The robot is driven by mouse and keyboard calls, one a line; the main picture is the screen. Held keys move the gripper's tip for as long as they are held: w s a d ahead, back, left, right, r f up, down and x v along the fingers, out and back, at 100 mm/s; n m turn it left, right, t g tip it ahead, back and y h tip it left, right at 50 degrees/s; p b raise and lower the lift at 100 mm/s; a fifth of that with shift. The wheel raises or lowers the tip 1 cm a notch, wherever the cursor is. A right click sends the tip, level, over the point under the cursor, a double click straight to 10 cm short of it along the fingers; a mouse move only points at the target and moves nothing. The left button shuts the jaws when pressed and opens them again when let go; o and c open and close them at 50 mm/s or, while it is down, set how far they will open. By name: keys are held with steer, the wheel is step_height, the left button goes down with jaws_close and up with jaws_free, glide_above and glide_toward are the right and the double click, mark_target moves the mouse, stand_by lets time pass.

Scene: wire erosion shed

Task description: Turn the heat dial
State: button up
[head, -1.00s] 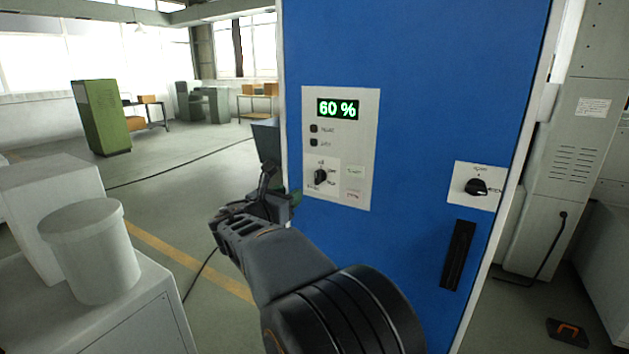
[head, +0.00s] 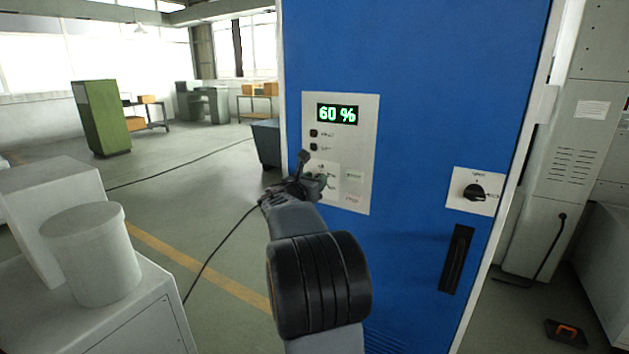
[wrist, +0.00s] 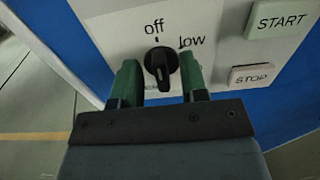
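The heat dial is a black knob (wrist: 160,62) on a white control panel (head: 362,130) on the blue cabinet. My gripper (wrist: 160,80) is open, with one green finger on each side of the knob and small gaps visible. In the head view my gripper (head: 314,178) is at the lower part of the panel and hides the dial. The display (head: 338,114) reads 60 %.
START (wrist: 281,20) and STOP (wrist: 251,76) buttons sit right of the dial. A second black knob (head: 474,192) and a black handle (head: 457,258) are farther right on the cabinet. A white bucket (head: 92,255) stands on a cabinet at left. Open floor lies between.

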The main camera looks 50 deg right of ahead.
steer(key=shift+c, duration=0.4)
jaws_close()
steer(key=shift+f+b, duration=0.1)
steer(key=shift+b, duration=0.35)
steer(key=shift+s+d+f+m+b, duration=0.15)
steer(key=shift+f+m+b, duration=0.1)
steer(key=shift+m+b, duration=3.7)
steer(key=shift+s+a+f+m+b, duration=0.15)
steer(key=shift+f+m+b, duration=0.15)
steer(key=shift+m+b, duration=3.55)
steer(key=shift+s+d+f+m+b, duration=0.15)
steer(key=shift+f+m+b, duration=0.1)
steer(key=shift+m+b, duration=3.7)
steer(key=shift+m, duration=0.35)
